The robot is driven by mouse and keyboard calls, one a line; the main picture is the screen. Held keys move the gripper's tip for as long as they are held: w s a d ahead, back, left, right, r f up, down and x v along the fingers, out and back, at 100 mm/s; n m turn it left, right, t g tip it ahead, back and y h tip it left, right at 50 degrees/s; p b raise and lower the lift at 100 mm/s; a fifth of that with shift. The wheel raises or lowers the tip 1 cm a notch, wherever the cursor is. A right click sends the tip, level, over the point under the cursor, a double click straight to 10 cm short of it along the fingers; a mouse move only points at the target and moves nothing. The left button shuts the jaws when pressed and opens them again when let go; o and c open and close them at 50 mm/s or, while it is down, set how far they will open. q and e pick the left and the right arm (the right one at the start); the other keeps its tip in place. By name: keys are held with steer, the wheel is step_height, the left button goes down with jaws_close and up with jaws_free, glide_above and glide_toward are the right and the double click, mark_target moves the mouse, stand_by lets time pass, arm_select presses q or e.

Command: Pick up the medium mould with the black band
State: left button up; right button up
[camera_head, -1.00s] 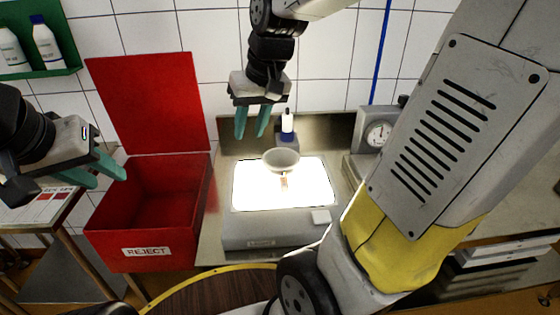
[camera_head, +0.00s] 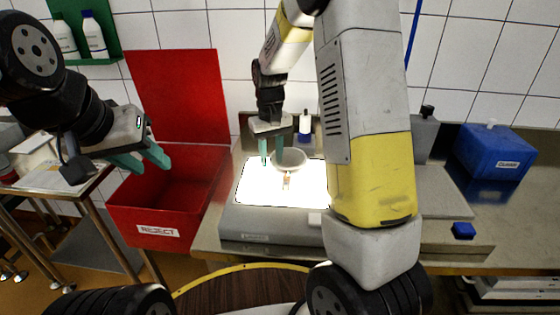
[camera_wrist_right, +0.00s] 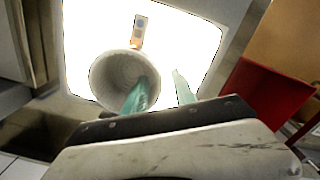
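A whitish round mould (camera_head: 289,160) stands on the bright light panel (camera_head: 255,190); I cannot see a black band on it. In the right wrist view the mould (camera_wrist_right: 112,72) shows its open mouth and ridged inside. My right gripper (camera_head: 273,160) is open at the mould's left side, pointing down. In the right wrist view the gripper (camera_wrist_right: 160,88) has one green finger over or inside the mouth and the other outside the wall, with the rim between; I cannot tell how deep. My left gripper (camera_head: 154,168) is open and empty, above the red bin's left part.
A small tag with coloured squares (camera_head: 287,181) lies beside the mould. The red REJECT bin (camera_head: 165,228) stands left with its lid up. A small bottle (camera_head: 305,124) is behind the panel. A blue box (camera_head: 495,152) and small blue block (camera_head: 463,230) are right.

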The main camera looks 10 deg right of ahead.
step_height(320, 180, down, 4)
steer(key=shift+d, duration=0.15)
jaws_close()
stand_by(1.4)
